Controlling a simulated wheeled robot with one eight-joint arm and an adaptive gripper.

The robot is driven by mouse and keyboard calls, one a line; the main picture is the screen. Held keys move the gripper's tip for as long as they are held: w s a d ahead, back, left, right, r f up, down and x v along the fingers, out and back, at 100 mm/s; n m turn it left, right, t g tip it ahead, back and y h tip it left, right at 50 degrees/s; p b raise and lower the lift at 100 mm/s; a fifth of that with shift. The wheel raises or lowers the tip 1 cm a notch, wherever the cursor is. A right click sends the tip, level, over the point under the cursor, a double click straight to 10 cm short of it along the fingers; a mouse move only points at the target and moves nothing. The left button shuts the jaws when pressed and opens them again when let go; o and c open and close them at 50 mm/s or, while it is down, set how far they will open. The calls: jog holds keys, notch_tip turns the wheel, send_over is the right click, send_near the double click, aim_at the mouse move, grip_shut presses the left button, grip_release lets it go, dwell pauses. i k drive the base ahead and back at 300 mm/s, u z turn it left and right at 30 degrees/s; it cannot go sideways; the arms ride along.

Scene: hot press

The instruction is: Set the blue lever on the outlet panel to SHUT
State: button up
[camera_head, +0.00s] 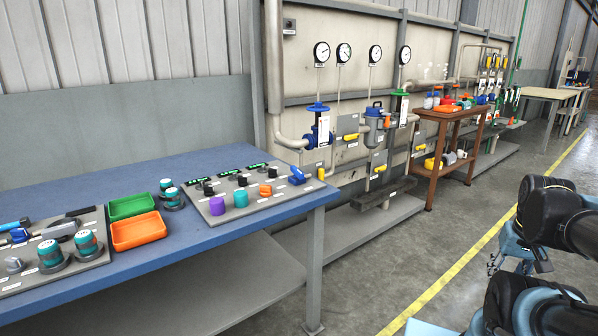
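A blue lever-like part (297,176) sits at the right end of the grey control panel (214,216) on the blue table; its label and setting are too small to read. I cannot tell whether this is the outlet panel. On the wall pipes behind are a blue handwheel (318,107) above a blue valve body and several yellow-handled valves (351,137). My arm is folded at the right edge. What seems to be my gripper (518,263) is mostly hidden behind its links, far from the lever and panel; its opening cannot be made out.
The blue table (330,192) also holds a green tray (131,206), an orange tray (138,231) and a left panel with knobs (52,256). A brown table (421,155) stands further back. The floor between the table and my arm is clear, crossed by a yellow line (455,268).

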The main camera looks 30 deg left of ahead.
aim_at(298, 174)
jog(key=k, duration=1.05)
jog(key=u, duration=0.5)
jog(key=i, duration=1.35)
